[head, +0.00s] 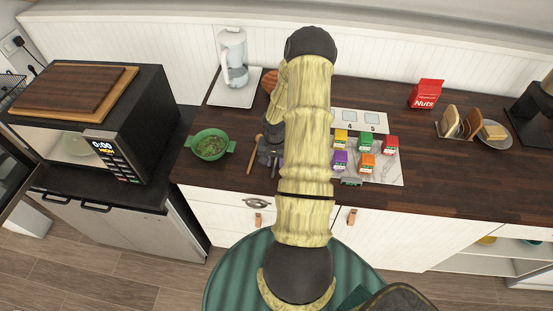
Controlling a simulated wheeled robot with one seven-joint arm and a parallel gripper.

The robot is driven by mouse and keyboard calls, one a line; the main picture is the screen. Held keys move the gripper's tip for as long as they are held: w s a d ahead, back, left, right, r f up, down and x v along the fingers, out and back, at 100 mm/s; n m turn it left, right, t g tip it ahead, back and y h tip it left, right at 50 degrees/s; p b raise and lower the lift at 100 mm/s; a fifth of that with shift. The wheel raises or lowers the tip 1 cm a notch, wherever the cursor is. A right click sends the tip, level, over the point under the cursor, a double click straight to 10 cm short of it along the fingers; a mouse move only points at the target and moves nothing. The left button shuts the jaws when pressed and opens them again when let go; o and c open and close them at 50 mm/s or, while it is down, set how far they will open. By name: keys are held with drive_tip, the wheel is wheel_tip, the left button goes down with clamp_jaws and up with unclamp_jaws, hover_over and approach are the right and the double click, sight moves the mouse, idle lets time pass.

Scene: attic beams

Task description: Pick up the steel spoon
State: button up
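I cannot make out the steel spoon for certain; my arm covers part of the counter where small thin shapes show. My gripper (270,154) is a dark shape low over the counter, just left of my upper arm and partly hidden by it. Its fingers are too small and covered to tell whether they are open or shut. A wooden spoon (254,156) lies on the counter just left of my gripper.
A green pot (210,145) stands left of the wooden spoon. Several small coloured boxes sit on a marble board (385,174) to the right. A microwave (90,125) with its door open stands at the left. A kettle (233,60) stands behind.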

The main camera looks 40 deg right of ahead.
sight(275, 164)
clamp_jaws()
wheel_tip(275, 164, up, 10)
drive_tip(key=b, duration=0.2)
idle(0.4)
idle(0.4)
